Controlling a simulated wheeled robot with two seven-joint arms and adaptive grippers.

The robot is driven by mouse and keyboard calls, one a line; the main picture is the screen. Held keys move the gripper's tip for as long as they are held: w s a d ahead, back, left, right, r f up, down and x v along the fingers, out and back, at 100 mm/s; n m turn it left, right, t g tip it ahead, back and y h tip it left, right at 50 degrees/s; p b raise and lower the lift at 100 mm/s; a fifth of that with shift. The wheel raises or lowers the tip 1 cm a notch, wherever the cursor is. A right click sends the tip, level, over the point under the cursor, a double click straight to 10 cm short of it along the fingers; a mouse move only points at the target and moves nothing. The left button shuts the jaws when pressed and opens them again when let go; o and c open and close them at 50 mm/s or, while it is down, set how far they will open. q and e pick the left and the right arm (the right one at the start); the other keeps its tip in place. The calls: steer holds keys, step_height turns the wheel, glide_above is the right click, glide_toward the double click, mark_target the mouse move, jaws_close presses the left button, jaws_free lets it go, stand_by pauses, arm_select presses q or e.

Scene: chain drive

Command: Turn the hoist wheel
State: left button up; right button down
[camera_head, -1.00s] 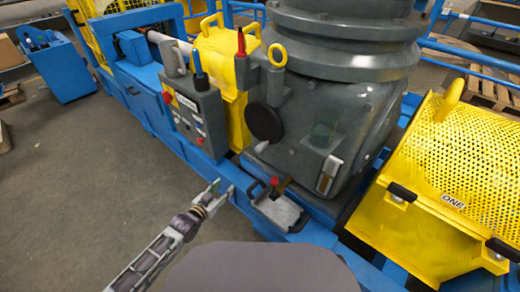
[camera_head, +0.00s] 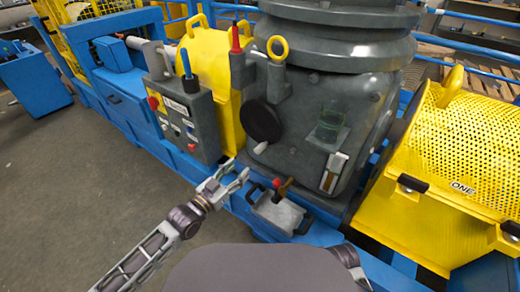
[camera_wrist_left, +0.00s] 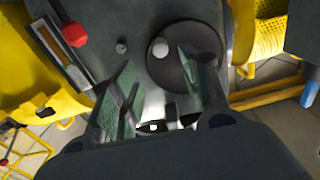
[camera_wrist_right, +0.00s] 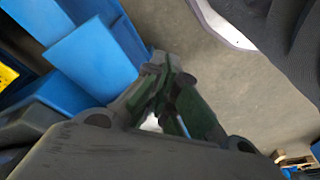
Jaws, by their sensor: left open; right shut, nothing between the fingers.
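The hoist wheel (camera_head: 261,121) is a dark round disc on the front of the grey machine housing, with a small pale knob (camera_head: 260,147) at its lower edge. My left gripper (camera_head: 238,170) is open and empty, just below and left of the wheel, apart from it. In the left wrist view, the wheel (camera_wrist_left: 166,73) and its whitish knob (camera_wrist_left: 160,47) show between and beyond the spread fingers (camera_wrist_left: 155,66). My right gripper (camera_wrist_right: 161,62) is shut and empty in the right wrist view, over the floor beside blue parts. It is hidden in the head view.
A grey control box (camera_head: 186,120) with levers stands left of the wheel. A small tray with a red-knobbed lever (camera_head: 279,186) sits below it on the blue frame. A yellow perforated guard (camera_head: 455,150) is at right. Open floor (camera_head: 90,190) lies at left.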

mark_target(256, 153)
arm_select(q)
steer(key=shift+w, duration=0.1)
steer(key=shift+b+x, duration=0.75)
steer(key=shift+x, duration=2.4)
steer(key=shift+b+x, duration=0.45)
steer(key=shift+x, duration=2.15)
steer(key=shift+b+x, duration=0.4)
steer(key=shift+x, duration=0.6)
arm_select(e)
steer(key=shift+t, duration=0.5)
steer(key=r, duration=0.4)
steer(key=shift+w+a+r, duration=0.2)
steer(key=shift+a+r, duration=0.2)
steer(key=shift+f, duration=0.1)
